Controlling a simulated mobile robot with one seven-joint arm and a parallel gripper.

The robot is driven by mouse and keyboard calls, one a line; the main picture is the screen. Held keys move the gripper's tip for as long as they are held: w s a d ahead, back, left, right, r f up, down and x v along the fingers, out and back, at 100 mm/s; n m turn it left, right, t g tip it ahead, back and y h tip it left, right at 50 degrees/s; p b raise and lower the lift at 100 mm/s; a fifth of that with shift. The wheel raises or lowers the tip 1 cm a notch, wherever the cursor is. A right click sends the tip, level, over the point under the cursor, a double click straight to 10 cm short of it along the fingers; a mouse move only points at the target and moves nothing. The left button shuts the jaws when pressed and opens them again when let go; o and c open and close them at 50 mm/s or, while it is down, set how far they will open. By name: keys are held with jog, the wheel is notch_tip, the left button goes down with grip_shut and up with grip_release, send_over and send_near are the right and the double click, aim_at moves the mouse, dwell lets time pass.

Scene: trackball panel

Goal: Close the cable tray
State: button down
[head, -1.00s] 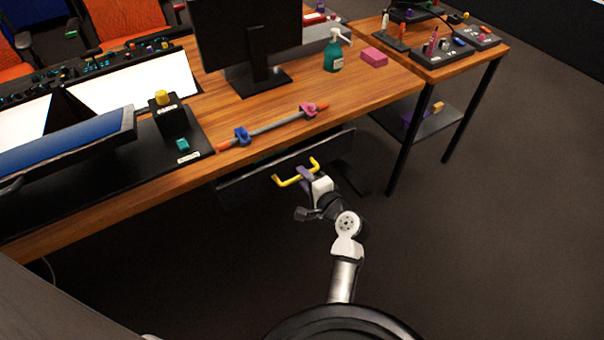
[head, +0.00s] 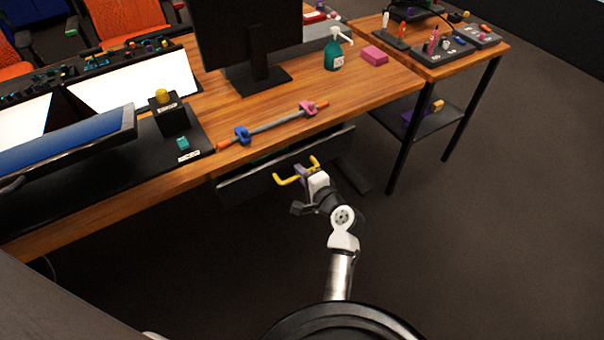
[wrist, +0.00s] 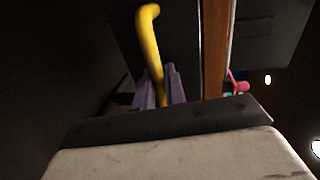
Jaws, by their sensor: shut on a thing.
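The cable tray (head: 245,181) is a dark panel with a pale upper edge under the front edge of the wooden desk. It hangs tilted, with a dark gap behind its upper edge. A yellow handle (head: 284,181) sticks out from its front. My gripper (head: 303,171) is at the handle's middle. In the wrist view, the purple fingers of my gripper (wrist: 159,92) are shut around the yellow handle (wrist: 150,42), which runs up between them. The inside of the tray is mostly hidden.
The wooden desk (head: 345,105) overhangs the tray. On it are a bar with blue and pink clamps (head: 275,124), a monitor (head: 248,35), a green spray bottle (head: 334,55) and a pink block (head: 375,54). A side table (head: 470,60) stands at the right. The floor in front is clear.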

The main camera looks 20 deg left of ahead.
jog(key=x, duration=0.3)
jog(key=shift+w+a+r, duration=0.3)
jog(key=shift+a+r, duration=0.05)
jog(key=c, duration=1.5)
grip_release()
jog(key=shift+c, duration=0.2)
jog(key=shift+s+d, duration=0.1)
jog(key=b+v, duration=0.1)
jog(key=v, duration=1.2)
jog(key=shift+s+d, duration=0.2)
